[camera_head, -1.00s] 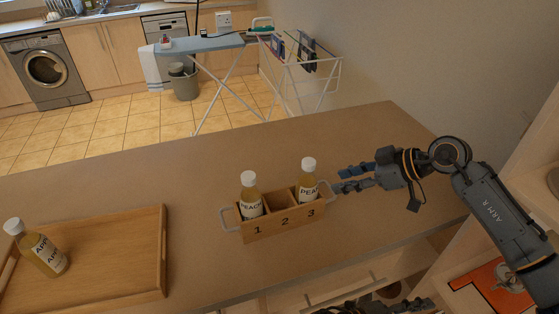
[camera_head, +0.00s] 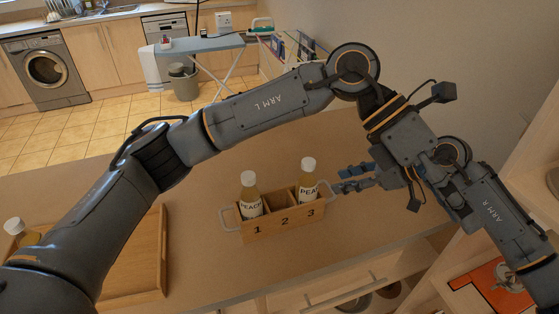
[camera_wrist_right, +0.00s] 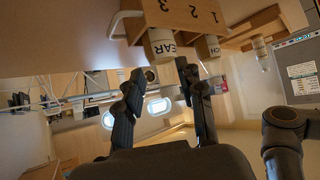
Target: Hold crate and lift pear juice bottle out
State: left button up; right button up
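The wooden crate (camera_head: 285,228) stands on the counter, its front marked 1, 2, 3, with a light handle at each end. The pear juice bottle (camera_head: 308,180), white-capped, stands upright in compartment 3; its label also shows in the right wrist view (camera_wrist_right: 161,45). A peach bottle (camera_head: 250,195) stands in compartment 1; compartment 2 looks empty. My right gripper (camera_head: 352,180) is open by the crate's right handle, with its fingers apart (camera_wrist_right: 163,75) and nothing held. My left gripper (camera_head: 447,180) is right of the crate, overlapping my right arm in view; its fingers are unclear.
A wooden tray (camera_head: 150,262) lies on the counter at left, with a bottle (camera_head: 17,232) in it, both partly hidden by my left arm. Shelves lie below the counter's front edge. The counter (camera_head: 220,275) in front of the crate is clear.

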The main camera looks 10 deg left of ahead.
pick_arm(q)
jog(key=w+a+f+n+t+y, duration=0.1)
jog(key=w+a+f+n+t, duration=0.15)
jog(key=w+a, duration=0.4)
jog(key=w+a+f+n+t+y, duration=0.1)
jog(key=w+a+n+t, duration=0.2)
jog(key=w, duration=0.7)
jog(key=w+a+f+n+t+y, duration=0.1)
jog(key=w+a+n+t, duration=0.15)
jog(key=w+a, duration=0.45)
jog(key=m+g+y, duration=0.3)
jog(key=m+y, duration=0.1)
jog(key=y, duration=0.4)
send_over(272, 209)
jog(key=w+d, duration=0.2)
notch_tip(272, 209, down, 12)
jog(key=shift+s+a+f, duration=0.1)
jog(key=shift+s+f, duration=0.05)
jog(key=shift+f, duration=0.05)
jog(key=shift+s+a+f, duration=0.1)
jog(key=shift+s+f, duration=0.05)
jog(key=shift+f, duration=0.2)
jog(key=f, duration=0.4)
jog(key=a+f, duration=0.1)
jog(key=f, duration=0.8)
jog(key=shift+s+a, duration=0.15)
jog(key=shift+s, duration=0.2)
